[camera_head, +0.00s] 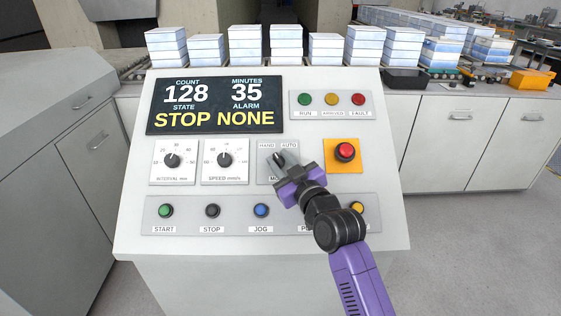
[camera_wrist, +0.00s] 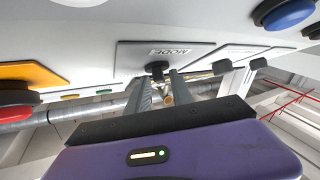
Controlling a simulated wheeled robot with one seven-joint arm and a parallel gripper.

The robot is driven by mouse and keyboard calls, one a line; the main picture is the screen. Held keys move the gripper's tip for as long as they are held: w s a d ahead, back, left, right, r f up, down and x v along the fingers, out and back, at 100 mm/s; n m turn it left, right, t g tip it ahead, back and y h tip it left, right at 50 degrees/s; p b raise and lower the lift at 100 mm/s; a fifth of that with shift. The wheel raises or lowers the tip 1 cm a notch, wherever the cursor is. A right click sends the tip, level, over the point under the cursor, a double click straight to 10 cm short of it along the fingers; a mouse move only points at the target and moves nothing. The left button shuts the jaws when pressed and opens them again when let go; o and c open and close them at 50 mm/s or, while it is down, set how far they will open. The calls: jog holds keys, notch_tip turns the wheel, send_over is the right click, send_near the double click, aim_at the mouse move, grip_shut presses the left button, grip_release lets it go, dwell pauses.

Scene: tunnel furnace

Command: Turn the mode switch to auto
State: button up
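The mode switch (camera_wrist: 157,70) is a small black knob on a light grey plate marked MODE (camera_wrist: 168,52) in the wrist view. In the head view the plate (camera_head: 263,166) carries the labels HAND and AUTO. My gripper (camera_head: 281,163) covers much of the plate and knob there, so I cannot tell which label the knob points to. In the wrist view my gripper's (camera_wrist: 162,76) two grey fingers stand apart, with the knob at their tips and a gap between them. I cannot tell whether either finger touches the knob.
A red emergency button (camera_head: 345,152) on a yellow plate sits just right of the switch. Interval (camera_head: 172,161) and speed (camera_head: 225,161) dials are to the left. A row of buttons, including a blue one (camera_head: 261,210), lies below. The display (camera_head: 214,104) reads STOP and NONE.

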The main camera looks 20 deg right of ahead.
grip_shut()
